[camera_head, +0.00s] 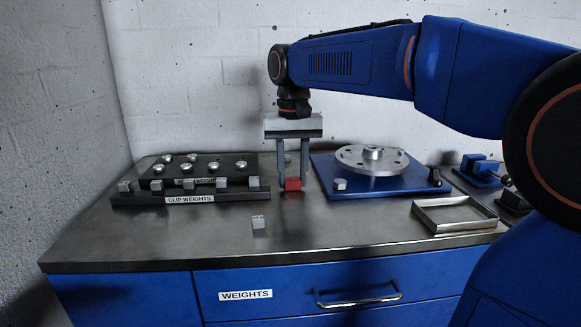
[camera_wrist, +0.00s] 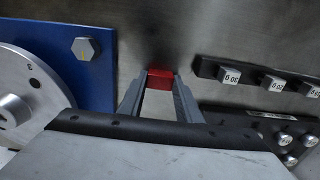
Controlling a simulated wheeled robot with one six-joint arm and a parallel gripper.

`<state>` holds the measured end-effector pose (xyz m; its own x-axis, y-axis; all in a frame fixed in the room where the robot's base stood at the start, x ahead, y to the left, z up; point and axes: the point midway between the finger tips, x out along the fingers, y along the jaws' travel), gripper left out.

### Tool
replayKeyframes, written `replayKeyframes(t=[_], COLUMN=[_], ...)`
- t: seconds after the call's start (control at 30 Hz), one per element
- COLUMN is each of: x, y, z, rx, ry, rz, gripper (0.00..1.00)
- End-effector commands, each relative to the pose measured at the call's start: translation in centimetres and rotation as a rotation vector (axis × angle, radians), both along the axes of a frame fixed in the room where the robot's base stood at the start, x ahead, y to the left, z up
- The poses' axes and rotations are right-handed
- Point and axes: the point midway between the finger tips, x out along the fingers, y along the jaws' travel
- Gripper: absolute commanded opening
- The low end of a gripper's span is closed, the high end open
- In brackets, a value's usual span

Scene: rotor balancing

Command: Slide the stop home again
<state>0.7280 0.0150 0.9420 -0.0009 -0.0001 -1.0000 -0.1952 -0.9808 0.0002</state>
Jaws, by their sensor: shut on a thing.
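My gripper (camera_head: 291,181) points straight down over the bench, left of the blue baseplate. Its two fingers are shut on a small red block (camera_head: 292,185). The wrist view also shows the red block (camera_wrist: 160,81) between the fingertips. Whether the block touches the bench is unclear. The blue baseplate (camera_head: 345,193) carries a silver rotor disc (camera_head: 352,158) with a raised hub. A silver hex-headed piece (camera_head: 340,184) stands at its near left corner and a black piece (camera_head: 434,176) at its right side. No part is labelled as the stop.
A black clip weights rack (camera_head: 140,199) with several grey blocks stands left, before a black holder (camera_head: 205,166) of round weights. A loose grey clip weight (camera_head: 259,224) lies on the front bench. An empty metal tray (camera_head: 437,228) and blue device (camera_head: 480,167) are right.

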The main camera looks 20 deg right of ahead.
Motion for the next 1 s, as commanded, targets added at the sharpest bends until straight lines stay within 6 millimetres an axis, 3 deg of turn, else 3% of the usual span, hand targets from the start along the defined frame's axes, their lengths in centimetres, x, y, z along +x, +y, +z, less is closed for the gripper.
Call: replayKeyframes(t=[0.2,0.6,0.63,0.7,1.0], x=[-2.9,-3.5,-3.5,-3.5,-3.4], y=[0.6,0.7,0.7,0.7,0.7], z=[0.1,0.0,0.0,0.0,0.1], rx=[0.001,0.002,0.002,0.001,0.0], ry=[-0.001,0.003,0.003,0.002,0.0], rz=[0.001,0.0,0.0,0.0,0.0], gripper=[0.0,0.0,0.38,0.5,0.5])
